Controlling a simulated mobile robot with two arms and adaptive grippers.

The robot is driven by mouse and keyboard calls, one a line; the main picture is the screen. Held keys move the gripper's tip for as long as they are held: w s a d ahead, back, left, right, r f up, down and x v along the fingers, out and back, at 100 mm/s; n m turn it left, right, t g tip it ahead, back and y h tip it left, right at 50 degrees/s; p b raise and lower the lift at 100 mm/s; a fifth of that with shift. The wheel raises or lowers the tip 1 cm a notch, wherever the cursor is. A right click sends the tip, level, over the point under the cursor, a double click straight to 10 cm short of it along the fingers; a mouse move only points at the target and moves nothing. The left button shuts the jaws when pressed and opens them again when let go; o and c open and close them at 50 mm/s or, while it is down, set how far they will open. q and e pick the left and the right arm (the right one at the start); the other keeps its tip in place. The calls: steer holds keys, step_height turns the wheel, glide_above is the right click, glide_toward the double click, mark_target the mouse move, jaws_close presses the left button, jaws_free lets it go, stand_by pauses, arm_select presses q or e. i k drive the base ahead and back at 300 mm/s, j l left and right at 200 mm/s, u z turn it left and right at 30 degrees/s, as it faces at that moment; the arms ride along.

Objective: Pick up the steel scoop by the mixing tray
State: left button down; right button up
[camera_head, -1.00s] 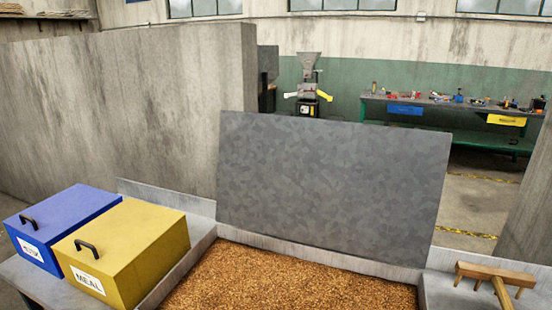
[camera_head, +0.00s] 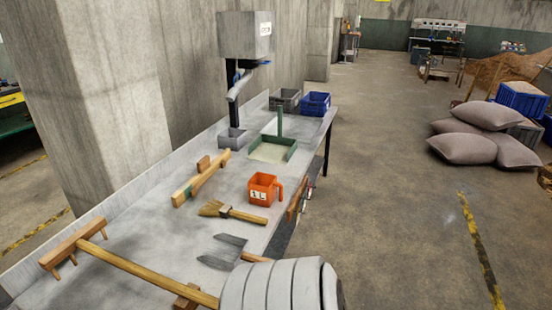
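A grey metal scoop (camera_head: 222,251) with a short wooden handle lies on the grey bench (camera_head: 150,215), near its front edge. Its open end points left and its handle points right. A pale ribbed shape at the bottom of the picture, probably part of my arm, stands close by and covers the bench just below the handle. The mixing tray with the grain is not in this view. Neither of my grippers is in view.
A wooden rake (camera_head: 150,275) lies left, a wooden float (camera_head: 201,180) behind. A green-edged pan (camera_head: 273,150) and bins (camera_head: 315,103) are farther back. Sacks (camera_head: 465,148) lie on the floor right.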

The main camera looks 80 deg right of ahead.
mark_target(226, 252)
steer(key=z, duration=2.25)
steer(key=u, duration=2.35)
steer(key=z, duration=2.15)
